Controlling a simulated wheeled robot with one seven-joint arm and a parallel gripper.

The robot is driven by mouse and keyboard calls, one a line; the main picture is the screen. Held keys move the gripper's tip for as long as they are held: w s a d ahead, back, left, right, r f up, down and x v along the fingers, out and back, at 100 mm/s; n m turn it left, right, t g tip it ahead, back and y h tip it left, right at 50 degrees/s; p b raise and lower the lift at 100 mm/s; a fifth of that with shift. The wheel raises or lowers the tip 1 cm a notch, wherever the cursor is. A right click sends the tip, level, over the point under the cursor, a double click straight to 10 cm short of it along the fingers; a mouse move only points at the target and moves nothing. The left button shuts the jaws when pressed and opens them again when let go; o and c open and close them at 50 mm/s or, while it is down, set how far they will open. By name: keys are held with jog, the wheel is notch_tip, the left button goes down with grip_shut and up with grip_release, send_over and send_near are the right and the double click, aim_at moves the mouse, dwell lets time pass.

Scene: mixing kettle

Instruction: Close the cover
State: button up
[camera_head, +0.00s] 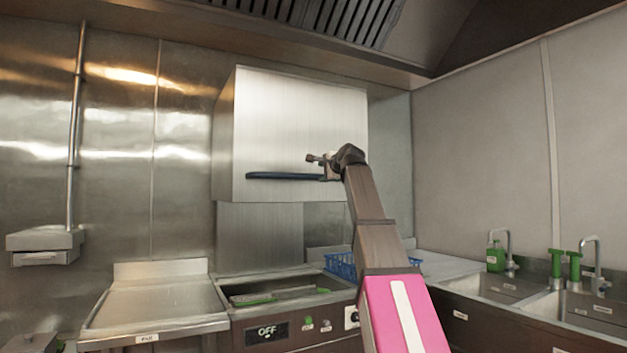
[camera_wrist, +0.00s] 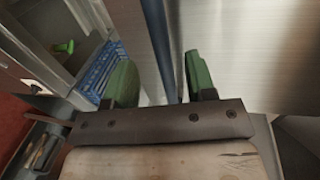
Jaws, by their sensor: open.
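The cover (camera_head: 295,130) is a large brushed-steel box raised above the basin (camera_head: 285,292) of the kettle. A dark blue bar handle (camera_head: 275,176) runs along its lower front edge. My gripper (camera_head: 320,163) is at the right end of this handle. In the wrist view, my gripper (camera_wrist: 160,62) has its two green fingers apart, with the blue handle (camera_wrist: 155,30) showing between them and neither finger clearly touching it. The cover's steel face (camera_wrist: 250,55) fills the right of that view. Part of the handle's right end is hidden behind my gripper in the head view.
The basin below is open and holds a green-handled item (camera_head: 255,298). A blue basket (camera_head: 342,266) stands at its right. A panel marked OFF (camera_head: 267,332) is on the front. A steel counter (camera_head: 150,303) is left; sinks with green bottles (camera_head: 495,257) are right.

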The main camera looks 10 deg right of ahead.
aim_at(314, 178)
jog(key=x, duration=0.9)
jog(key=shift+w, duration=0.1)
grip_shut()
jog(key=shift+f, duration=0.15)
